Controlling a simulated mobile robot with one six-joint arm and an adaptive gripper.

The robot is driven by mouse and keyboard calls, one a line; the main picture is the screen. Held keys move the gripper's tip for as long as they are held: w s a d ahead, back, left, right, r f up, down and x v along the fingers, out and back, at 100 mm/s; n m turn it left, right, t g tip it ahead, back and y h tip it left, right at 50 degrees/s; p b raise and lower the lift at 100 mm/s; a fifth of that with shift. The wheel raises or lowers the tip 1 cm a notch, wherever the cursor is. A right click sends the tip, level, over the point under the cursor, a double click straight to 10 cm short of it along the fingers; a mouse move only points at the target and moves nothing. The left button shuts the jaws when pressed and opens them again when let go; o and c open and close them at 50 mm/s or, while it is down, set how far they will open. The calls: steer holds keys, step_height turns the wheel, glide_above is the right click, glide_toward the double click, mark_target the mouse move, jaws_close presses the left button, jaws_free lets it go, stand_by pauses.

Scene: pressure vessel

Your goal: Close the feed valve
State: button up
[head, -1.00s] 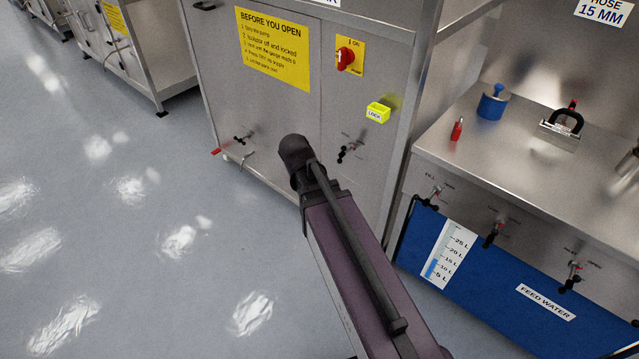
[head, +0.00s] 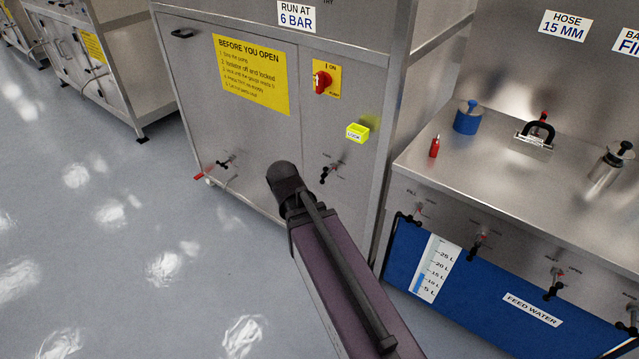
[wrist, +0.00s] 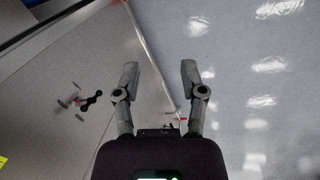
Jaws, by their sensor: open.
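A small valve with a black handle (head: 326,172) is on the lower front of the steel cabinet. A second valve with a red handle (head: 214,168) is lower left on the same front. In the wrist view my gripper (wrist: 158,70) is open and empty. The black-handled valve (wrist: 90,101) is left of its fingers, apart from them. A small red handle (wrist: 181,119) shows beside the right finger's base. My gripper is hidden in the head view.
A bench on the right has a blue feed water tank (head: 470,285) with several small valves (head: 479,242) along its front. The cabinet carries a red switch (head: 322,82), a yellow lock box (head: 357,133) and a yellow notice (head: 250,75). Grey floor (head: 130,260) on the left is clear.

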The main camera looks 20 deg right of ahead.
steer(key=s+a+m+y, duration=0.2)
steer(key=s, duration=0.1)
steer(key=shift+a+f, duration=0.2)
steer(key=shift+a, duration=0.15)
